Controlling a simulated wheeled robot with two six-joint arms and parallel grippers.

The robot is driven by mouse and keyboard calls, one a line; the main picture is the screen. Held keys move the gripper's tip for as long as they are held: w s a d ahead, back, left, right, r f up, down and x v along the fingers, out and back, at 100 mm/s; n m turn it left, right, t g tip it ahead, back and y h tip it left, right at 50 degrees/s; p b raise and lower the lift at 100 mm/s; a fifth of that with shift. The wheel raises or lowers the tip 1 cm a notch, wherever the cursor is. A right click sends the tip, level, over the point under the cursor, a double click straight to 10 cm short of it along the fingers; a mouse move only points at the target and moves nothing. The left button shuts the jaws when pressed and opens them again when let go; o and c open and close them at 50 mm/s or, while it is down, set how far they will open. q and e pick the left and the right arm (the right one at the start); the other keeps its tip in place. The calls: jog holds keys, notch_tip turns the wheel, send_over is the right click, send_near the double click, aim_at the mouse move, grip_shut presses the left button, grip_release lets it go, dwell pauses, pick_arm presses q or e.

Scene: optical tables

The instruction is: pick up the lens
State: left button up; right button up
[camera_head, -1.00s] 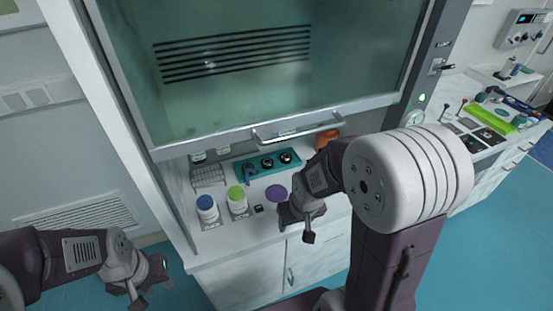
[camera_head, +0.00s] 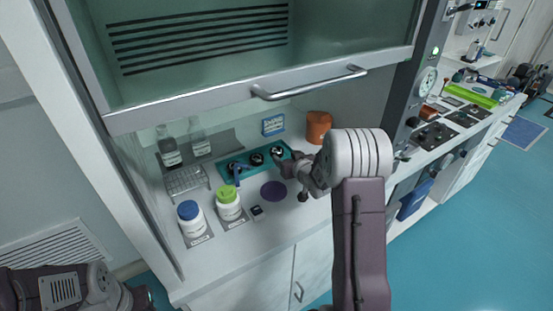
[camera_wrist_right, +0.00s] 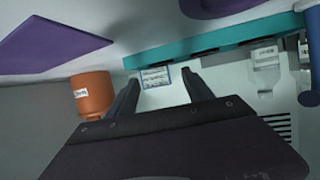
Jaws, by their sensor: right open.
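Several small round black-rimmed pieces, which look like lenses, sit in a teal holder (camera_head: 268,167) on the counter inside the hood; the rightmost lens (camera_head: 277,153) is nearest my right gripper. My right gripper (camera_head: 290,175) is open and empty, at the right end of the holder. In the right wrist view its two fingers (camera_wrist_right: 162,94) are spread, with the teal holder (camera_wrist_right: 215,41) beyond them; the lenses are hardly visible there. My left gripper (camera_head: 140,296) is at the lower left, mostly cut off and away from the counter.
A blue-capped jar (camera_head: 193,221) and a green-capped jar (camera_head: 229,205) stand front left. A purple disc (camera_head: 273,190) lies before the holder. An orange bottle (camera_head: 318,126), a blue box (camera_head: 273,125) and glass bottles (camera_head: 168,148) stand behind. The raised sash handle (camera_head: 310,83) hangs above.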

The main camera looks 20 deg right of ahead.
aim_at(276, 149)
jog(key=x, duration=0.9)
jog(key=shift+a, duration=0.2)
jog(key=shift+s+r, duration=0.1)
jog(key=shift+r, duration=0.05)
jog(key=c, duration=1.2)
jog(key=shift+o, duration=0.2)
jog(key=shift+r, duration=0.1)
